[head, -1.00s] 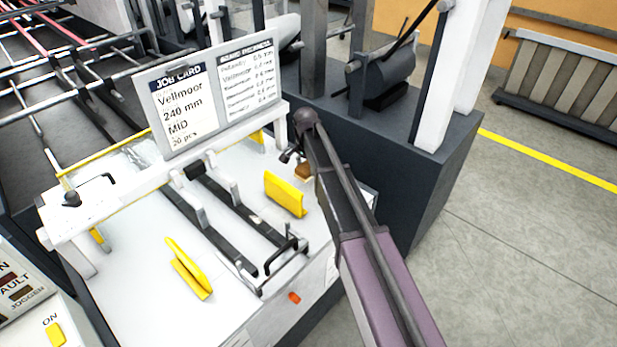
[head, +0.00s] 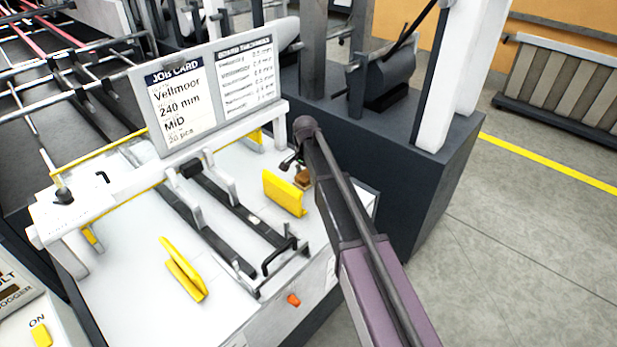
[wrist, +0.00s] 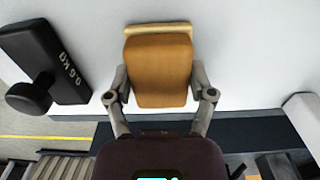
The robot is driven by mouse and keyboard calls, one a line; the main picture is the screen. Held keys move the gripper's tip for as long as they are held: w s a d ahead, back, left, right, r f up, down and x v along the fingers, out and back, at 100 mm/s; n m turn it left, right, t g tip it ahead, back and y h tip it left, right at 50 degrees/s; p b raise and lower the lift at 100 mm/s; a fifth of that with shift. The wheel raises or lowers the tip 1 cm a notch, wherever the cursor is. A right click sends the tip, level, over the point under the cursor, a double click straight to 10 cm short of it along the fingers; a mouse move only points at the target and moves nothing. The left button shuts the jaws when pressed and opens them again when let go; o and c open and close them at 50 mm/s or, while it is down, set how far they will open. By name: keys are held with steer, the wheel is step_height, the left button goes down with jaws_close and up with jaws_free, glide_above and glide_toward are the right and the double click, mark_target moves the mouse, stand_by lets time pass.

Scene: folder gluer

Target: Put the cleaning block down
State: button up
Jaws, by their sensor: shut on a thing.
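The cleaning block (wrist: 160,72) is orange-brown with a pale strip along its far edge. It sits between the two fingers of my gripper (wrist: 158,84), which is shut on its sides. In the head view the block (head: 303,179) shows as a small brown patch beside my gripper (head: 298,164), partly hidden by my arm. It is over the right end of the white table (head: 225,290), just right of a yellow upright plate. I cannot tell whether the block touches the table.
A black weight (wrist: 48,68) with a knob and kg marking lies left of the block in the wrist view. A yellow plate (head: 284,193) stands close left of my gripper. The job card board (head: 182,108) is behind. The table's edge is close by.

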mark_target(306, 174)
steer(key=shift+f, duration=0.15)
steer(key=o, duration=1)
steer(key=shift+c, duration=0.2)
step_height(306, 174, up, 12)
steer(key=p, duration=1.2)
stand_by(0.3)
